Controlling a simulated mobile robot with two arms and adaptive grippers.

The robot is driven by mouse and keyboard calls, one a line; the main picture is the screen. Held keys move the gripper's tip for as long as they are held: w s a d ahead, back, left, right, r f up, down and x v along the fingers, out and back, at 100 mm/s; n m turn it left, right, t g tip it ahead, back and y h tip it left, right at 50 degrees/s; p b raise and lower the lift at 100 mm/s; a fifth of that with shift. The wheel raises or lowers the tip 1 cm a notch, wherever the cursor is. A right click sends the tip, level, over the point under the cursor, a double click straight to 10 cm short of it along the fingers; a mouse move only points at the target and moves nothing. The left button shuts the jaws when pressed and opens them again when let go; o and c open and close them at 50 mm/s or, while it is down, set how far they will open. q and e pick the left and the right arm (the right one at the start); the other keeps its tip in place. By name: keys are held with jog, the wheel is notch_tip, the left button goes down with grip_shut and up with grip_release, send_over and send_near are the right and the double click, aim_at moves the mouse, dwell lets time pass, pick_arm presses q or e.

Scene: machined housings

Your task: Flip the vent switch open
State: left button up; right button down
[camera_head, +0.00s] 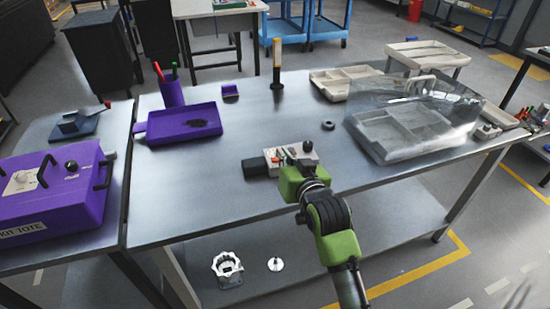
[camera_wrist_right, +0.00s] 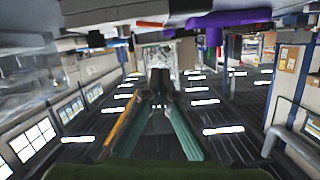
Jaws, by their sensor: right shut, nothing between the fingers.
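A small pale metal housing (camera_head: 296,153) with a dark block at its left end and small orange-red and black parts on top lies at the middle of the steel table. I cannot make out which part is the vent switch, or whether it is open. My right gripper (camera_head: 308,148), on a green arm, is at the near right side of this housing, shut and empty. Touching or apart cannot be told. In the right wrist view, its fingers (camera_wrist_right: 158,82) come together in front of a pale, blurred block (camera_wrist_right: 158,57). My left gripper is not in view.
A purple tray (camera_head: 180,124), a purple cup with pens (camera_head: 172,93) and a dark ring (camera_head: 328,125) lie on the table. A clear cover (camera_head: 460,100) over a grey tray stands right. A purple case (camera_head: 60,200) with knobs is left. The table's front left is clear.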

jog(key=w+f, duration=0.1)
jog(key=w+a+f, duration=0.1)
jog(key=w+f, duration=0.1)
jog(key=w+a+f, duration=0.1)
jog(key=shift+w+f+p, duration=0.15)
jog(key=shift+w+p, duration=0.05)
jog(key=shift+p, duration=0.1)
jog(key=shift+f, duration=0.4)
